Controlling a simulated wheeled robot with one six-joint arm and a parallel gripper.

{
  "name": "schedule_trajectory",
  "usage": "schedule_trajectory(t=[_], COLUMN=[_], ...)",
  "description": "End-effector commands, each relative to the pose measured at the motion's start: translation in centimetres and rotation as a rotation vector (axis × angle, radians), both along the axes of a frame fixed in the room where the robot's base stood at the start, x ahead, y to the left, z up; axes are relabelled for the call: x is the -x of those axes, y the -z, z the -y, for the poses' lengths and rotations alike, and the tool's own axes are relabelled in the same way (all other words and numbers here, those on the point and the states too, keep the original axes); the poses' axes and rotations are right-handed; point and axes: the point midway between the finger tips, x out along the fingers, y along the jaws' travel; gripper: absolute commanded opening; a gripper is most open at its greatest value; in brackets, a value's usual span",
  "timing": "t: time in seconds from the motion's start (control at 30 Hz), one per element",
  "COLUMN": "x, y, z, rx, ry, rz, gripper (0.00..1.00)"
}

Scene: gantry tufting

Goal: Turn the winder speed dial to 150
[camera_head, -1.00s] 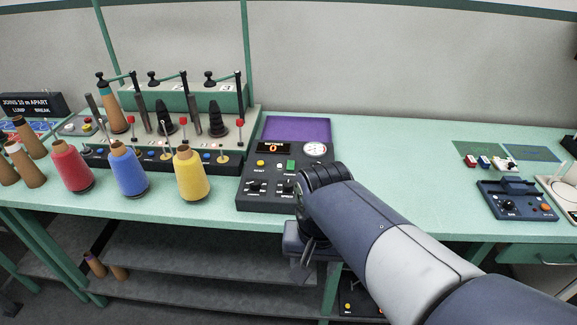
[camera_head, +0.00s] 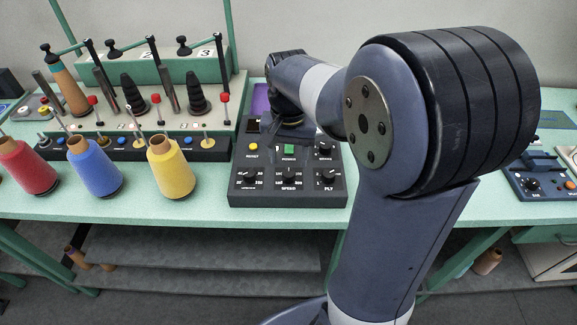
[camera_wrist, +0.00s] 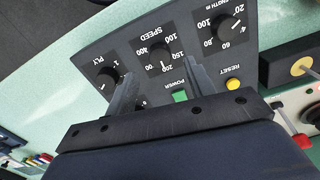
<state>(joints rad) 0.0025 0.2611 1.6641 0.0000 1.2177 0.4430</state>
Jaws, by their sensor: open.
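The speed dial (camera_head: 289,174) is a black knob, the middle of three in the front row of the dark winder control box (camera_head: 240,200). In the wrist view the panel is upside down, and the speed dial (camera_wrist: 158,58) lies just beyond and between my two fingertips. Its scale numbers, including 100, 150, 200 and 400, show around it; I cannot tell its setting for sure. My gripper (camera_wrist: 159,68) is open and empty, with no visible contact with the knob. In the head view my gripper (camera_head: 272,125) is over the back left of the box, partly hidden by my arm.
The length dial (camera_wrist: 227,25) and ply dial (camera_wrist: 105,78) flank the speed dial. A yellow reset button (camera_wrist: 233,84) and green power switch (camera_wrist: 180,97) are close by. Yellow (camera_head: 172,170), blue (camera_head: 95,170) and red (camera_head: 27,168) yarn cones stand left of the box.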

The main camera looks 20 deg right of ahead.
Motion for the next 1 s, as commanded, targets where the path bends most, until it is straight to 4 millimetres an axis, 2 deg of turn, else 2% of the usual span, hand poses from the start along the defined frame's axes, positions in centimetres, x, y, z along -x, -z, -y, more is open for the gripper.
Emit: schedule_trajectory(t=[0.1,0.3,0.67,1.0], x=[0.1,0.0,0.0,0.0], y=[2.2,4.2,4.6,4.5], z=[0.0,0.0,0.0,0.0], rx=[0.001,0.0,0.0,0.0], ry=[0.0,0.0,0.0,0.0], rz=[-0.004,0.0,0.001,0.001], gripper=[0.52,0.52,0.51,0.23])
